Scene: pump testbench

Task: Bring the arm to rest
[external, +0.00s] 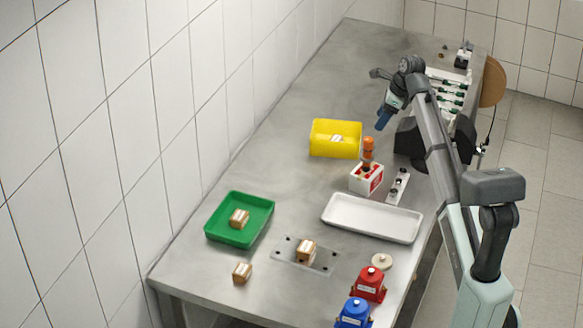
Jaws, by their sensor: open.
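My arm rises from the right side of the picture and reaches up over the far part of the steel table (300,110). My gripper (381,122) is at the end of the arm, above the table, to the right of the yellow bin (335,139). It looks small and dark, with a blue part near its tip. It is open, and I see nothing held in it. The gap between its fingers is too small to make out.
A green tray (262,231) holds a brown box. Other brown boxes (242,272) stand on the table and a metal plate (284,258). A white tray (372,234), red-white holder (366,180), red pump (369,284) and blue pump (354,312) stand near the right edge.

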